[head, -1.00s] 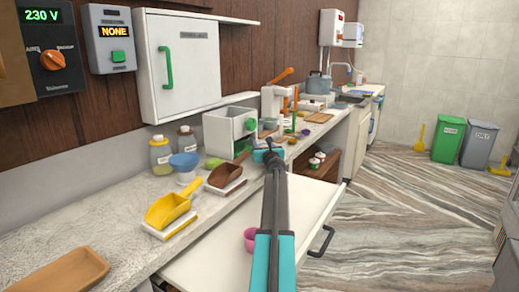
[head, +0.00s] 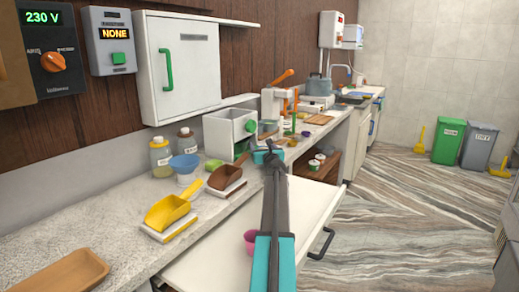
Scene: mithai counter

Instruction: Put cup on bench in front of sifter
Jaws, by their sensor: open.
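A pink cup (head: 251,241) sits low in the head view, in the open white drawer below the bench, partly hidden by my arm. The bench (head: 105,215) is a long speckled stone counter along the wall. A white box-shaped unit (head: 222,134) with a green knob stands on it at the back; I cannot tell for sure whether this is the sifter.
A yellow scoop (head: 168,211), a brown scoop (head: 224,178), a blue bowl (head: 184,163) and two jars stand on the bench. A wooden tray (head: 66,274) lies at the near left. The open drawer (head: 210,250) juts out; floor to its right is clear.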

